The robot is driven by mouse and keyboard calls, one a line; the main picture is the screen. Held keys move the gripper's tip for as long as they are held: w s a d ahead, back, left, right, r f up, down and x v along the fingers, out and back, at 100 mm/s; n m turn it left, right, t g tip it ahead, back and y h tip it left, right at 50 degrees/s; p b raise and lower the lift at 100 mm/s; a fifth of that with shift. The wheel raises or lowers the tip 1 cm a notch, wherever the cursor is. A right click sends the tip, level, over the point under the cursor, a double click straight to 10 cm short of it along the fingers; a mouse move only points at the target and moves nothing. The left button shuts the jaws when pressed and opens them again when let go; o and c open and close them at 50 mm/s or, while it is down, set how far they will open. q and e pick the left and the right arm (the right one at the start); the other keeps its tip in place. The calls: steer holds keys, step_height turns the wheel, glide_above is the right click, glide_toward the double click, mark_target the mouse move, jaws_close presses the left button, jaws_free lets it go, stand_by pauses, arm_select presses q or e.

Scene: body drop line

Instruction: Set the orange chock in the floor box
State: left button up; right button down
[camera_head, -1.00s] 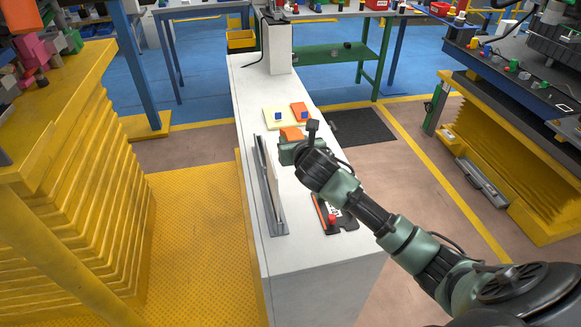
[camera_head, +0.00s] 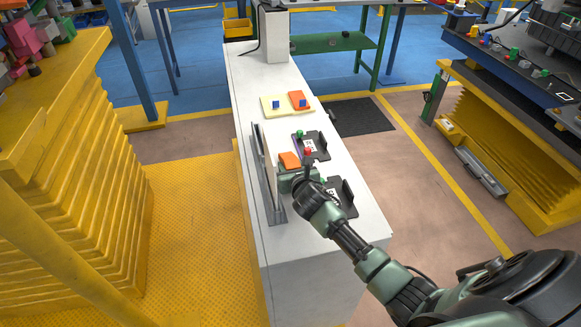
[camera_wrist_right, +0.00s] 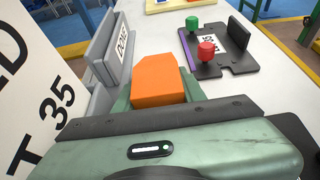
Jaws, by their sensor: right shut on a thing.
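The orange chock (camera_head: 289,160) is held in my right gripper (camera_head: 298,179) above the white counter, just right of a grey upright rack. In the right wrist view the chock (camera_wrist_right: 158,80) is a bright orange block with a slanted corner, standing up from the jaws of the right gripper (camera_wrist_right: 158,105). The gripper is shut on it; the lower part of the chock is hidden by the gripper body. I cannot make out which thing is the floor box. My left gripper is not in view.
The grey rack (camera_head: 276,207) stands along the counter's left side. Black plates lie right of the gripper: a farther one (camera_head: 321,148) with green and red knobs, and a nearer one (camera_head: 347,205). A pale yellow and orange board (camera_head: 274,109) with blue cubes lies farther back. The near counter end (camera_head: 310,240) is clear.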

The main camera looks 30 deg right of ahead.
steer(key=c, duration=0.8)
jaws_free()
steer(key=shift+f, duration=0.1)
steer(key=shift+c, duration=0.2)
